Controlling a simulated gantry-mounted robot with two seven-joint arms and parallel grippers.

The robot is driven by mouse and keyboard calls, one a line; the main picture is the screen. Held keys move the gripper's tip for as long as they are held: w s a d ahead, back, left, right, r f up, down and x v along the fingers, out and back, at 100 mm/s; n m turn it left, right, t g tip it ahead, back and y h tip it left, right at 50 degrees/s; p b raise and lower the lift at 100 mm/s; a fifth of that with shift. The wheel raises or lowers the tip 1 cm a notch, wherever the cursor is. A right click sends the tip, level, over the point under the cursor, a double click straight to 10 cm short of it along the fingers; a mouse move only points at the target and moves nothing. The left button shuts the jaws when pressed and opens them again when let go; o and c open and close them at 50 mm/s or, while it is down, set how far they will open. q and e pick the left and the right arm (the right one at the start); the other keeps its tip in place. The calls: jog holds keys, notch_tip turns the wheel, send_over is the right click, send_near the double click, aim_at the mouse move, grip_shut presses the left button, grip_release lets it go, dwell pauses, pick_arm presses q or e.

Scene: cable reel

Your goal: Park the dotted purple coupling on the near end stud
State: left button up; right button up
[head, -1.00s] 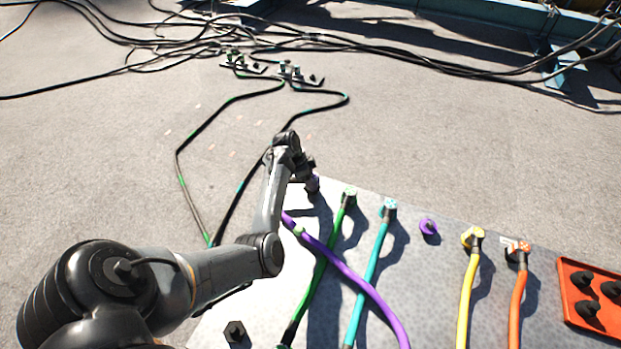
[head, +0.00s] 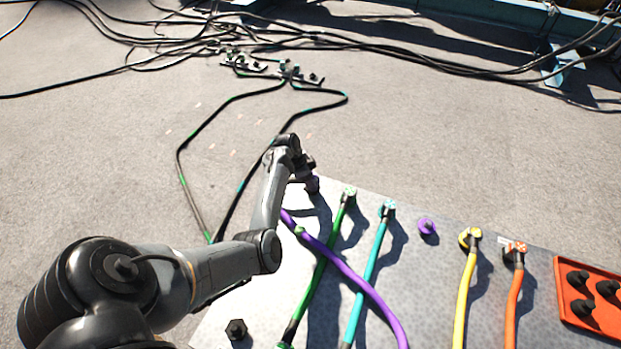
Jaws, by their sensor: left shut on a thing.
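The purple cable (head: 345,268) runs from the lower middle of the panel up to the left, where my left arm hides its end. My left gripper (head: 308,181) is at the panel's far left corner, shut on the purple coupling (head: 313,185), of which only a small part shows. Its dots cannot be made out. A bare purple stud (head: 427,226) stands between the cyan and yellow cables. A black stud (head: 236,328) stands free near the panel's lower left. I cannot tell whether the coupling touches the panel. My right gripper is not in view.
The green (head: 346,195), cyan (head: 387,209), yellow (head: 471,237) and orange (head: 515,250) couplings sit in a row along the panel (head: 412,270). The purple cable crosses over the green and cyan cables. A red tray (head: 564,300) with black pieces is at the right.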

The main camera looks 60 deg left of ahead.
pick_arm(q)
jog(key=shift+f, duration=0.45)
dwell(0.3)
jog(key=o, duration=1.2)
jog(key=shift+o, duration=0.2)
